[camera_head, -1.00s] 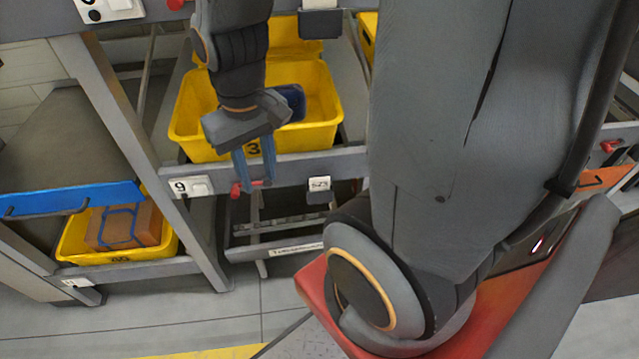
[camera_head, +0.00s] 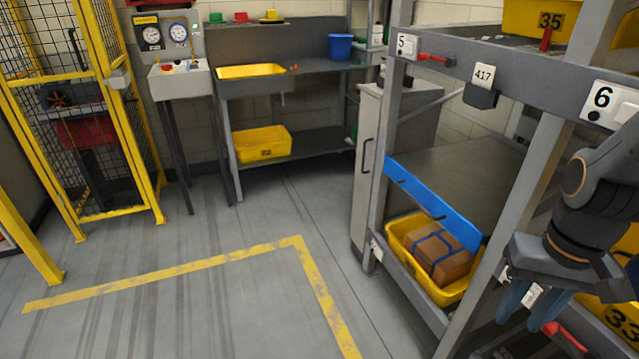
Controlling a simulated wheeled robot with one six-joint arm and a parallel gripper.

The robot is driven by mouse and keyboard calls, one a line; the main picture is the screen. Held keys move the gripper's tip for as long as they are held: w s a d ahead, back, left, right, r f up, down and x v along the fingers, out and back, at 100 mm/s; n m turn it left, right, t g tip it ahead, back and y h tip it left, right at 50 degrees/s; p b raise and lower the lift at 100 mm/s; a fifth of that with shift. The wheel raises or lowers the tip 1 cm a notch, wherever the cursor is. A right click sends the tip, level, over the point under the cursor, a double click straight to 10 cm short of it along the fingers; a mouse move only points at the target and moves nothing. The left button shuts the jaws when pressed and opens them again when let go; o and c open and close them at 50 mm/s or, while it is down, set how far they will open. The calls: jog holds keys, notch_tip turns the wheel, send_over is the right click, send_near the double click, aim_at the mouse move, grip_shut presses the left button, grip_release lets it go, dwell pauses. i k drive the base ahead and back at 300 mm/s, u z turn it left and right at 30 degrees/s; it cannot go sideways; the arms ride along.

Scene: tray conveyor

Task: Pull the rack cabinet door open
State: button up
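A grey cabinet (camera_head: 400,125) stands behind the left end of the rack. Its narrow door has a dark vertical handle (camera_head: 367,156) and looks shut. A blue front panel (camera_head: 430,203) with small dark handles is on the rack's left bay, below a grey top; I cannot tell whether it is a door. My gripper (camera_head: 528,305) is at the lower right, in front of the rack. Its two blue fingers are apart, with nothing seen held between them. It is well to the right of the cabinet handle.
A yellow bin (camera_head: 402,236) holding a strapped brown box (camera_head: 440,252) sits low in the rack. A workbench (camera_head: 290,85) stands at the back, and a yellow mesh fence (camera_head: 110,110) at left. The floor (camera_head: 210,310) between is clear, with yellow lines.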

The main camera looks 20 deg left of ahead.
aim_at(370, 106)
jog(key=u, duration=1.15)
jog(key=i, duration=2.1)
jog(key=z, duration=0.45)
